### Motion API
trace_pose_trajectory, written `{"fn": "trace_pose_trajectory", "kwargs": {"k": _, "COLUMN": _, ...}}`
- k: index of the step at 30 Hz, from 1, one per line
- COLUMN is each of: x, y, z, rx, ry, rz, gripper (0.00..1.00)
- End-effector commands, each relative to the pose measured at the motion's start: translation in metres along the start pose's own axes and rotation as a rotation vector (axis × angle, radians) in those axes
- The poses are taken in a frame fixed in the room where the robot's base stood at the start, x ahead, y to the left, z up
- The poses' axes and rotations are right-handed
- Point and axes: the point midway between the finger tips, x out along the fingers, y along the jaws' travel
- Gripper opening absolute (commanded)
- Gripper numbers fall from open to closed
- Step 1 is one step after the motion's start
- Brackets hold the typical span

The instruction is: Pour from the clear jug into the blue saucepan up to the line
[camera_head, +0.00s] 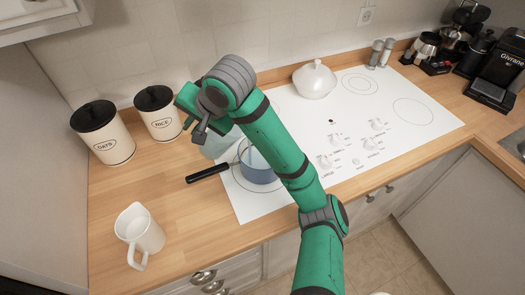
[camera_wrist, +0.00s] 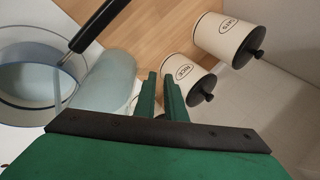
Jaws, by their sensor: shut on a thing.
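The blue saucepan (camera_head: 262,172) sits on the left front of the white cooktop, its black handle (camera_head: 207,174) pointing left. In the wrist view the saucepan (camera_wrist: 12,97) is at the left, with a dark blue ring visible. The clear, bluish jug (camera_head: 214,146) is tilted beside and above the pan's left side; it also shows in the wrist view (camera_wrist: 112,78). A thin pale streak, apparently liquid, runs down at the pan. My gripper (camera_wrist: 161,78) is shut on the jug; the grip point is mostly hidden. I cannot make out the liquid level against the line.
A white jug (camera_head: 140,232) stands on the wooden counter at front left. OATS (camera_head: 104,134) and RICE (camera_head: 159,114) canisters stand behind the pan's left. A white lidded pot (camera_head: 314,82) sits at the cooktop's back. Counter between white jug and pan is clear.

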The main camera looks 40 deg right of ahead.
Motion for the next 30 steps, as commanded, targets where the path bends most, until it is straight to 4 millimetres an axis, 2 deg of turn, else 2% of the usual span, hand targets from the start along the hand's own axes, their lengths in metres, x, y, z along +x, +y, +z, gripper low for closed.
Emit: {"fn": "trace_pose_trajectory", "kwargs": {"k": 30, "x": -0.0091, "y": 0.0056, "z": -0.0055, "rx": 0.047, "ry": -0.026, "rz": -0.114, "gripper": 0.00}}
